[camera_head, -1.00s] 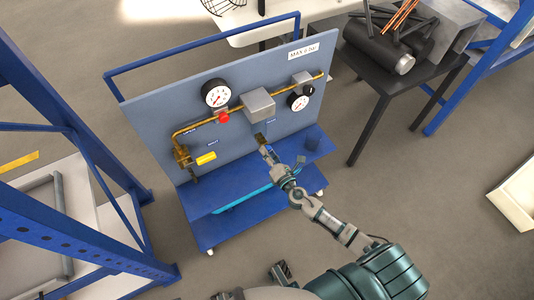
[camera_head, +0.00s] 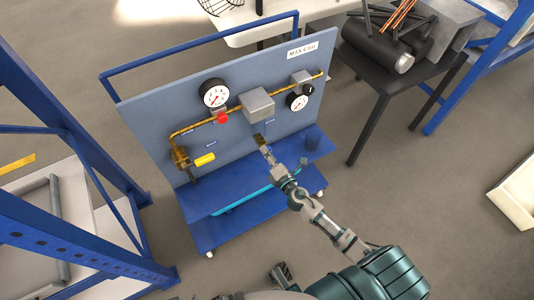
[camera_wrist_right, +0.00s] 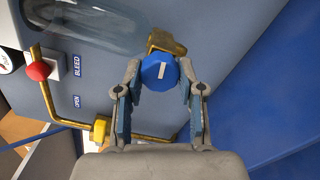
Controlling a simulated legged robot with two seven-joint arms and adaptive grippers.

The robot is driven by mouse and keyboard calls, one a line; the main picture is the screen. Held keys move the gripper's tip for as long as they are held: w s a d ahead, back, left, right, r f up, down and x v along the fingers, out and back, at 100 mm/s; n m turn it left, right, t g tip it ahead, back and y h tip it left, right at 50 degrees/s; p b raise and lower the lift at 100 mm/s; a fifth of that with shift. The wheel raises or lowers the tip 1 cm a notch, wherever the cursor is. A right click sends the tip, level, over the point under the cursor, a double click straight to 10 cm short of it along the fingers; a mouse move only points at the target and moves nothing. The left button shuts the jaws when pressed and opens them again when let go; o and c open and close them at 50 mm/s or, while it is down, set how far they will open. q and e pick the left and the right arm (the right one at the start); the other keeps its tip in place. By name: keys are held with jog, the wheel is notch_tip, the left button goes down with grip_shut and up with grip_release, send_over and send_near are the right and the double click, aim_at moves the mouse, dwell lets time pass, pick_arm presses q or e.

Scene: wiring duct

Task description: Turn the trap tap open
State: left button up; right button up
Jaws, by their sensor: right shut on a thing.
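The tap is a round blue knob (camera_wrist_right: 159,72) with a white bar mark, on a brass fitting (camera_wrist_right: 166,42) below a clear bowl (camera_wrist_right: 95,20) in the right wrist view. The bar stands nearly upright in that picture, slightly tilted. My right gripper (camera_wrist_right: 158,84) has one finger on each side of the knob and is shut on it. In the head view the right gripper (camera_head: 264,149) is at the lower middle of the panel and hides the knob. A dark part at the bottom edge seems to be my left gripper (camera_head: 282,273); its jaws are unclear.
The grey panel (camera_head: 150,112) carries a yellow handle (camera_head: 204,160), a red knob (camera_head: 222,117), two gauges and brass pipe. A blue shelf (camera_head: 208,198) lies below. A blue rack (camera_head: 70,235) stands left, a dark table (camera_head: 385,85) right.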

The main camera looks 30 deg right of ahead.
jog(key=shift+d, duration=0.15)
jog(key=o, duration=0.9)
jog(key=shift+c, duration=0.2)
jog(key=o, duration=0.3)
jog(key=shift+f, duration=0.1)
jog(key=s, duration=1.2)
jog(key=shift+d, duration=0.3)
jog(key=shift+f, duration=0.1)
